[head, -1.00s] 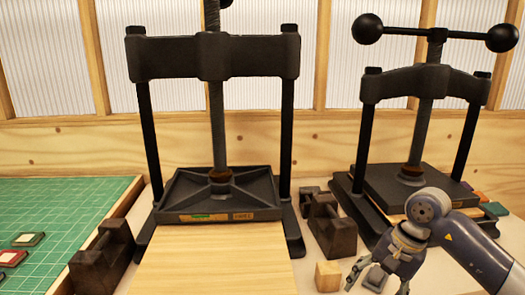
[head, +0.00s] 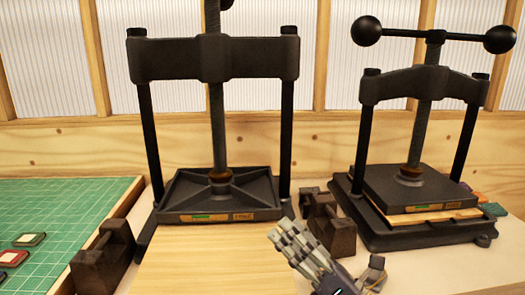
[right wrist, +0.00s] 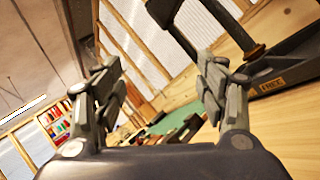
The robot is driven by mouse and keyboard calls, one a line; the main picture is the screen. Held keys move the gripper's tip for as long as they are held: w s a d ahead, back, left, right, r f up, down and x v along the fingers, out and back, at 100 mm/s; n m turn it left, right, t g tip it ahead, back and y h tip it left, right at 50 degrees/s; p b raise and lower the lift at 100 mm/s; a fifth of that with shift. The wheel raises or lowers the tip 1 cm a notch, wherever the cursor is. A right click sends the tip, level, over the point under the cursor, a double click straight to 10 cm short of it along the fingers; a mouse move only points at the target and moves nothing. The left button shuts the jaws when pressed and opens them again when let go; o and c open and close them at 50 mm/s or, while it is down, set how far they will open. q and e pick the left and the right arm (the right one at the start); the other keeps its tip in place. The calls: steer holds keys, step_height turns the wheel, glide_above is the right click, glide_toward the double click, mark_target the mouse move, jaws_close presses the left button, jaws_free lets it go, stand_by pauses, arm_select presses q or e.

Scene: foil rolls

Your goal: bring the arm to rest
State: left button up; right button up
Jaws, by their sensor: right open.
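My right gripper (head: 325,250) is at the bottom centre right of the head view, in front of the two presses. Its fingers are spread and point up and left. In the right wrist view its two fingers (right wrist: 162,95) stand wide apart with nothing between them. The near ends of the gripper and its arm run out of the bottom of the head view. My left gripper is not in view.
A large black press (head: 213,60) stands over a pale wooden board (head: 205,262). A smaller press (head: 420,85) stands at the right. Dark weights (head: 103,262) and (head: 332,228) flank the large press. A green mat (head: 60,215) lies at the left.

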steer(key=w+d+f+m+t+h, duration=0.2)
steer(key=d+f+m+t+h, duration=0.25)
steer(key=d+m+h, duration=0.55)
steer(key=s+d+f+m+g+h, duration=0.3)
steer(key=f+m+h, duration=0.1)
steer(key=f+m, duration=0.5)
steer(key=s+d+f+m+g+h, duration=0.3)
steer(key=f+m+g+h, duration=0.1)
steer(key=f+m, duration=0.4)
steer(key=s+a+f+m+g+y, duration=0.1)
steer(key=s+f+m+g, duration=0.35)
steer(key=s+f, duration=0.5)
steer(key=s+f+m+g+y, duration=0.1)
steer(key=s+f+m+g, duration=0.45)
steer(key=s, duration=0.75)
step_height(320, 180, down, 28)
steer(key=s+n+g, duration=0.2)
steer(key=s+d+f, duration=0.3)
steer(key=s+f, duration=1.1)
steer(key=s, duration=0.2)
steer(key=shift+f+g+h, duration=0.15)
steer(key=shift+g+h, duration=0.15)
steer(key=shift+g, duration=0.05)
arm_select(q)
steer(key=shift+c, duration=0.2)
arm_select(e)
steer(key=shift+s, duration=0.1)
